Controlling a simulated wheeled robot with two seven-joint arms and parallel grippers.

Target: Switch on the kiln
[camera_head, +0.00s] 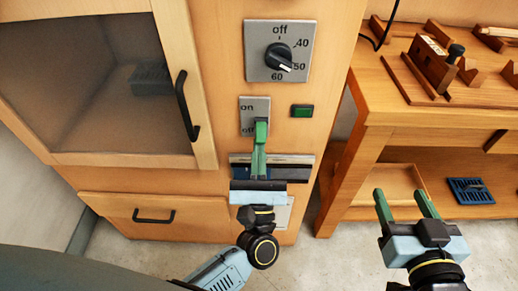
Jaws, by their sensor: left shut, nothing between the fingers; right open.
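The kiln (213,58) is a wooden cabinet with a dark-windowed door (105,85) on its left, which looks shut. A grey switch plate (247,107) on its front panel reads "on" at the top and "off" below. My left gripper (261,125) is shut and empty, its green fingertips in front of the plate's right lower part. They hide the switch lever, so I cannot tell its position or whether they touch it. A dark green rectangular indicator (302,111) sits right of the plate. My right gripper (406,195) is open and empty, away to the right.
Above the plate is a dial (279,57), its white mark near 50 to 60. A black door handle (187,105) sticks out left of it. A wooden workbench (385,95) with tools stands at right, a blue rack (470,190) on its lower shelf.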

